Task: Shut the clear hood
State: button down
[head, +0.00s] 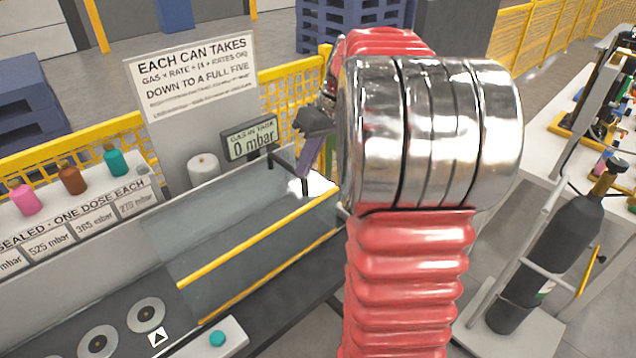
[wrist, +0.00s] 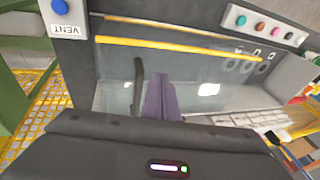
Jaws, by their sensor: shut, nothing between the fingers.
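The clear hood (head: 235,230) is a see-through box with a yellow bar along its front edge. A second yellow strip runs below that bar, with a gap between them. In the wrist view the clear hood (wrist: 118,92) lies below my fingers, its yellow bar (wrist: 205,48) beyond them. My gripper (head: 303,176) has purple fingers, shut and empty, pointing down at the hood's back right end. They also show in the wrist view (wrist: 160,80). I cannot tell whether they touch the hood. My arm hides part of its right side.
A display reading 0 mbar (head: 250,139) and a white roll (head: 203,168) stand behind the hood. Pink, brown and teal cans (head: 115,160) sit at left. A teal button (head: 217,339) is in front. A dark gas cylinder (head: 555,250) stands at right. The wrist view shows a blue VENT button (wrist: 60,7).

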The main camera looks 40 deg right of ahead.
jog(key=s+d+f+t+y, duration=0.1)
jog(key=d+f, duration=0.3)
jog(key=d, duration=0.6)
jog(key=s+d+f+y, duration=0.1)
jog(key=d+f, duration=0.4)
jog(key=d, duration=0.6)
jog(key=shift+s+d+n+t+y, duration=0.3)
jog(key=shift+s+n+t, duration=0.1)
jog(key=shift+s, duration=0.1)
jog(key=shift+a, duration=0.1)
jog(key=x, duration=1)
jog(key=a, duration=0.3)
jog(key=shift+a+r, duration=0.1)
jog(key=shift+a, duration=0.3)
jog(key=shift+a, duration=0.1)
